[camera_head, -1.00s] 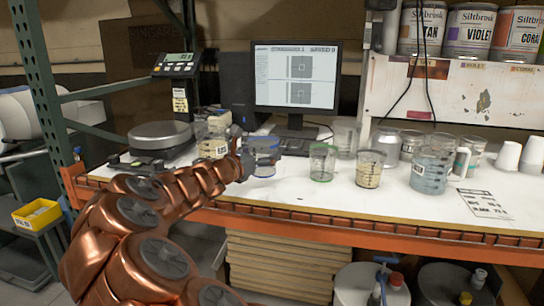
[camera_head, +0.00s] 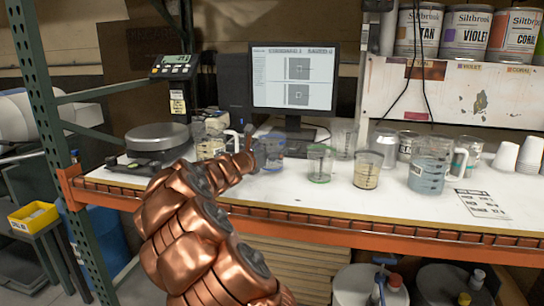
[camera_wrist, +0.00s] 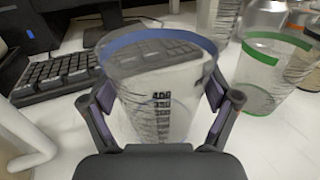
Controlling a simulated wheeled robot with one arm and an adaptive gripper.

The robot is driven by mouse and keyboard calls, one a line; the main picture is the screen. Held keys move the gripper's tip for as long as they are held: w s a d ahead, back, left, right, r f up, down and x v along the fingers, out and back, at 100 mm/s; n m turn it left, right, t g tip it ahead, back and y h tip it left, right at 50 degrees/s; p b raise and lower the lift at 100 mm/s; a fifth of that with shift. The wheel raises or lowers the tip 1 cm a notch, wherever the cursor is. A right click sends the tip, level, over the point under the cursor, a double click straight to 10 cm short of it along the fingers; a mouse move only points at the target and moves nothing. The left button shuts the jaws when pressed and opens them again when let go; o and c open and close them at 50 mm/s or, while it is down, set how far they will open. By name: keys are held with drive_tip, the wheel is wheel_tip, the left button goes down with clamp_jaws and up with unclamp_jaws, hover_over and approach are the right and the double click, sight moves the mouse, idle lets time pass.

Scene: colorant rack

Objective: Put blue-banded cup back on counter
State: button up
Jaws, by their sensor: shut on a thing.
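The blue-banded cup (camera_wrist: 158,95) is clear with printed scale marks and a blue rim. In the wrist view it stands between the two fingers of my gripper (camera_wrist: 160,105), which touch it on both sides. In the head view the cup (camera_head: 271,152) is at the counter (camera_head: 305,200), left of the green-banded cup (camera_head: 319,163). My gripper (camera_head: 250,150) is partly hidden there by my arm. The cup looks upright. I cannot tell whether its base touches the counter.
The green-banded cup also shows close on the right in the wrist view (camera_wrist: 265,75). A keyboard (camera_wrist: 60,75) lies behind on the left. A cup with tan contents (camera_head: 367,170) and a blue-filled pitcher (camera_head: 428,175) stand to the right. The counter's front strip is clear.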

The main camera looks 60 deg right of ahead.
drive_tip(key=shift+f, duration=0.95)
drive_tip(key=shift+f, duration=0.15)
drive_tip(key=o, duration=0.7)
drive_tip(key=shift+a+r, duration=0.1)
drive_tip(key=shift+r, duration=0.1)
drive_tip(key=a, duration=1.2)
drive_tip(key=shift+w, duration=0.2)
